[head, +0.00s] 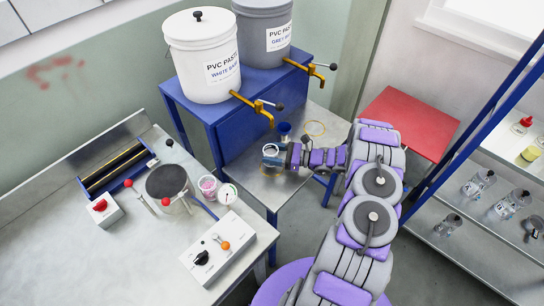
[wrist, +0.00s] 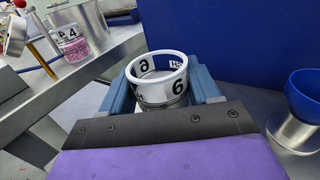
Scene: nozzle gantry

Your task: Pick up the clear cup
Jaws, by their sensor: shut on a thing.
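The clear cup (wrist: 161,82) has a white rim and a band with the number 6. It stands upright between the two blue fingers of my gripper (wrist: 163,92), which are shut on its sides. The cup looks empty. In the head view the cup (head: 270,149) and my gripper (head: 272,157) are over the small metal table below the spouts. I cannot tell whether the cup's base touches the tabletop; the gripper body hides its lower part in the wrist view.
A blue cup-shaped piece on a metal base (wrist: 303,105) stands close to the right. A pink-filled cup (head: 208,187) is on the left bench beside a metal pot (head: 170,183). Two brass spouts (head: 257,106) (head: 309,69) jut out above the metal table (head: 259,188).

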